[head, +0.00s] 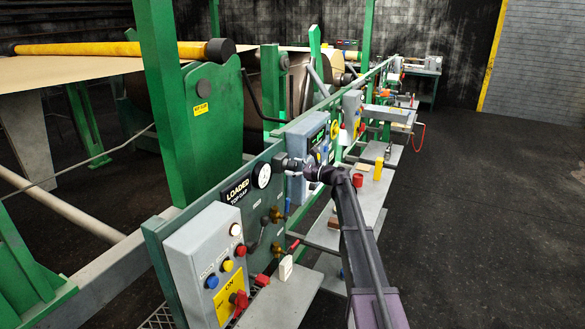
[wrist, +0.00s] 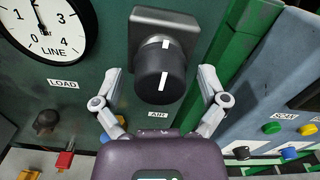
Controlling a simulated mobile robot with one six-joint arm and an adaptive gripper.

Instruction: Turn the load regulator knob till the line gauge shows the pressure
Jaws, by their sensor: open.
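A black round knob (wrist: 155,78) with a white line on its face and another on its side sticks out from a square dark base on the green panel. My gripper (wrist: 159,70) is open, with one finger on each side of the knob and visible space at both sides. In the head view my gripper (head: 291,164) is at the panel, and the knob is hard to make out. The white line gauge (wrist: 45,25) is cut off at the upper left; its needle seems to point up near 2. It also shows in the head view (head: 262,175).
A LOAD label (wrist: 63,84) is below the gauge, above a dark round fitting (wrist: 45,121). An AIR label (wrist: 158,115) is under the knob. A grey box with buttons (wrist: 272,128) stands at the right. A grey shelf (head: 283,303) runs below the panel.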

